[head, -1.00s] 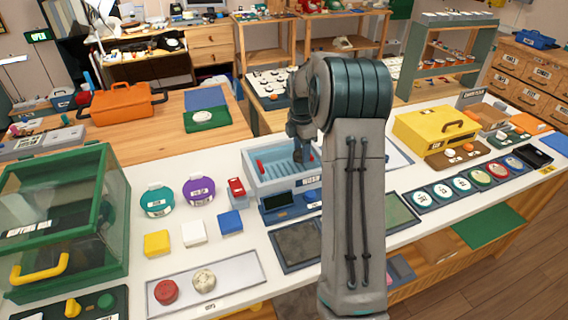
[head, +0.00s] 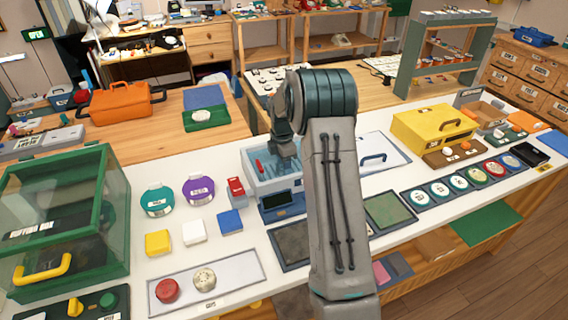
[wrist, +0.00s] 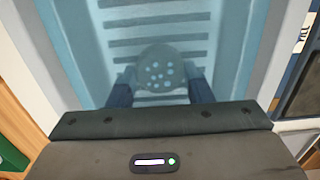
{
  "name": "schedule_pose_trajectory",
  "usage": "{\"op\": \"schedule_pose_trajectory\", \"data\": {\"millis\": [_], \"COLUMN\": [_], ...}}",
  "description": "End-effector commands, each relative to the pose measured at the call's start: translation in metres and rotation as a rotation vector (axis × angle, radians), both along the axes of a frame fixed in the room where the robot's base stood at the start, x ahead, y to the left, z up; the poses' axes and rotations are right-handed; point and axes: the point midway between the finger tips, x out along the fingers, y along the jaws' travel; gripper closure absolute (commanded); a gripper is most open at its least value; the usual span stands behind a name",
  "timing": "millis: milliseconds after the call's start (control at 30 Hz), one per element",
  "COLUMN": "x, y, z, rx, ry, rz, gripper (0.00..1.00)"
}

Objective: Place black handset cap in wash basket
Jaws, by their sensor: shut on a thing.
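The wash basket (head: 251,170) is a pale blue tub on the white counter, largely behind my arm in the head view. In the wrist view its slatted floor (wrist: 160,18) fills the middle. My gripper (wrist: 160,88) is shut on the handset cap (wrist: 158,62), a round disc with several small holes, which looks dark grey-blue here. The cap is between the two fingertips, over the slats; whether it touches them I cannot tell. In the head view my gripper (head: 285,150) reaches down into the tub, and the cap is hidden.
Teal (head: 157,200) and purple (head: 198,190) round containers stand further left, with a green-framed glass case (head: 62,215) beyond. A tray (head: 235,275) with two caps lies in front. A yellow box (head: 430,130) stands right.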

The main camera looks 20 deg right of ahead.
Motion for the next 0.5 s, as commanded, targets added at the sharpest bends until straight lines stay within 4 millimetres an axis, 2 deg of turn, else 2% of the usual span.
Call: {"op": "schedule_pose_trajectory", "data": {"millis": [33,67,133,500], "x": [-0.0001,0.0000,0.0000,0.0001], "y": [0.0000,0.0000,0.0000,-0.0003], "z": [-0.0029,-0.0029,-0.0020,0.0035], "rx": [0.000,0.000,0.000,0.000], "ry": [0.000,0.000,0.000,-0.001], "rz": [0.000,0.000,0.000,0.000], "gripper": [0.79,0.51,0.32,0.32]}}
